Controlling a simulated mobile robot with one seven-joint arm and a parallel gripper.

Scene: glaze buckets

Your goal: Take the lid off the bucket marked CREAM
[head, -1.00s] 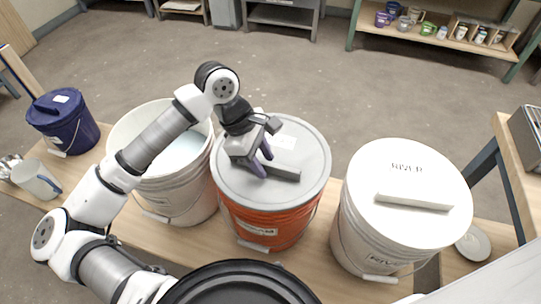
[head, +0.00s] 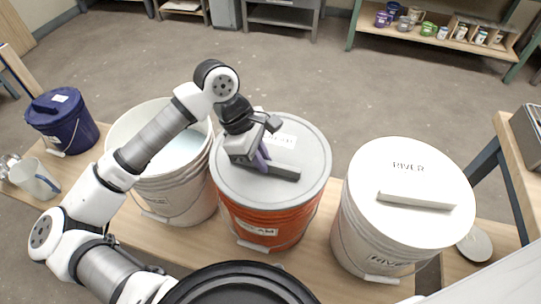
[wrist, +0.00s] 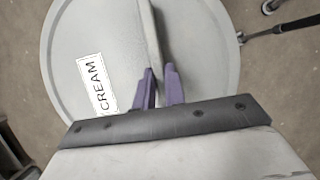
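The orange bucket (head: 268,226) stands on the bench, with a label on its front that ends in "AM". Its round grey lid (head: 308,155) sits on top. In the wrist view the lid (wrist: 80,40) carries a white label reading CREAM (wrist: 98,84). A grey bar handle (head: 285,173) crosses the lid, and it also shows in the wrist view (wrist: 149,35). My gripper (head: 263,160) is over the lid, with its purple fingers (wrist: 159,72) closed on either side of the handle. The fingers hide part of the handle.
A bucket with a white lid marked RIVER (head: 408,168) stands close on the right. An open white bucket (head: 165,195) with pale liquid stands close on the left. A navy lidded bucket (head: 65,125) and a white jug (head: 36,180) are at the far left.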

